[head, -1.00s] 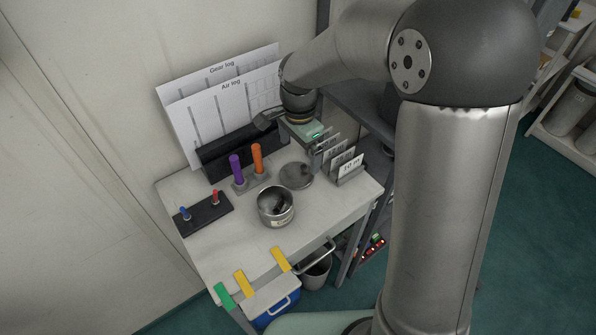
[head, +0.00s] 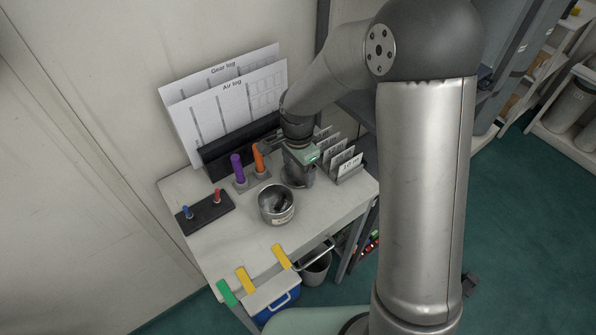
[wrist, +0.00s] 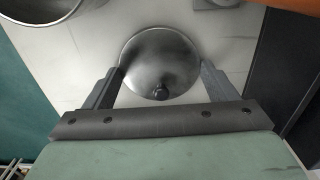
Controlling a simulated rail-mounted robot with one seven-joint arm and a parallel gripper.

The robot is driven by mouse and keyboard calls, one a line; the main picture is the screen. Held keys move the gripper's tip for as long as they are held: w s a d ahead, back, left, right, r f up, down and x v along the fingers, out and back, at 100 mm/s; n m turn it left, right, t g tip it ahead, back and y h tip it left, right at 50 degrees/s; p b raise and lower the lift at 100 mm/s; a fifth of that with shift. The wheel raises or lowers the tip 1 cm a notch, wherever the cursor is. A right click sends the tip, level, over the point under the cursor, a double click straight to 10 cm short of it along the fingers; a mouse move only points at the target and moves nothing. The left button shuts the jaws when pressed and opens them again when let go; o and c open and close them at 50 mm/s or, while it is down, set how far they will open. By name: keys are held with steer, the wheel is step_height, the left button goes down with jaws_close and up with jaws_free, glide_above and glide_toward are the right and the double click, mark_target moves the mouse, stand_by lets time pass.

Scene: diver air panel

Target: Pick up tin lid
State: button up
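The tin lid (wrist: 158,58) is a round grey metal disc with a small dark knob, lying on the white tabletop in the wrist view. In the head view the lid (head: 292,180) is partly hidden by my gripper. My gripper (wrist: 160,80) is open, with one finger on each side of the lid's near part. I cannot tell whether the fingers touch the rim. The open tin (head: 276,204) stands just in front of the lid, with dark items inside. Its rim also shows at the top left of the wrist view (wrist: 62,12).
An orange marker (head: 258,158) and a purple one (head: 237,168) stand upright left of my gripper. Card holders (head: 347,165) stand on its right, log boards (head: 228,105) behind. A dark block with blue and red pegs (head: 204,214) lies at the left.

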steer(key=shift+c, duration=1.1)
